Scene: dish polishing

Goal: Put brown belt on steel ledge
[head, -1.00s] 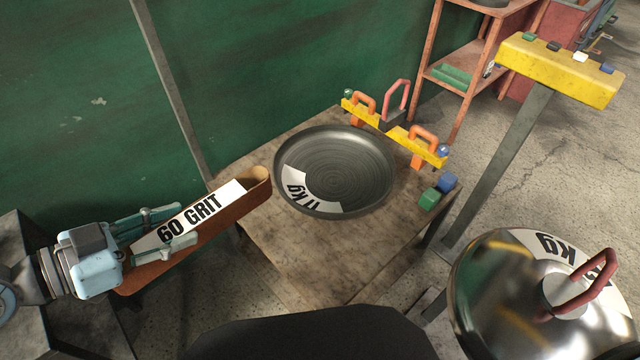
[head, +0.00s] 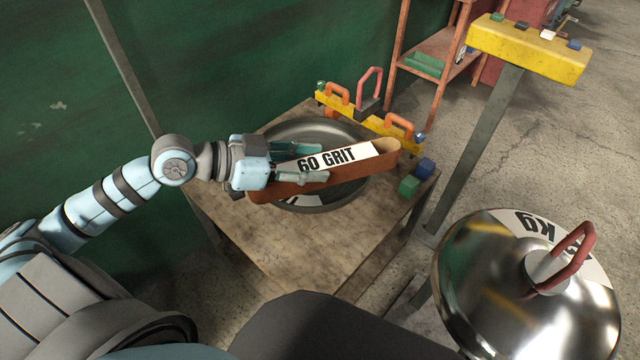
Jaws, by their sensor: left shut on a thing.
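The brown belt (head: 350,167) is a flattened loop with a white "60 GRIT" label. My left gripper (head: 320,162) is shut on it near its left end. The belt is in front of the dark round dish (head: 305,131) and hides much of it. The belt's right end points toward the yellow rack. I cannot make out a steel ledge for certain. My right gripper is not in view.
The dish sits on a wooden table (head: 300,255). A yellow rack (head: 352,116) with orange handles stands at its back edge, and green (head: 409,186) and blue (head: 425,168) blocks at its right. A shiny domed lid (head: 470,270) is at lower right. A yellow-topped post (head: 530,50) stands behind.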

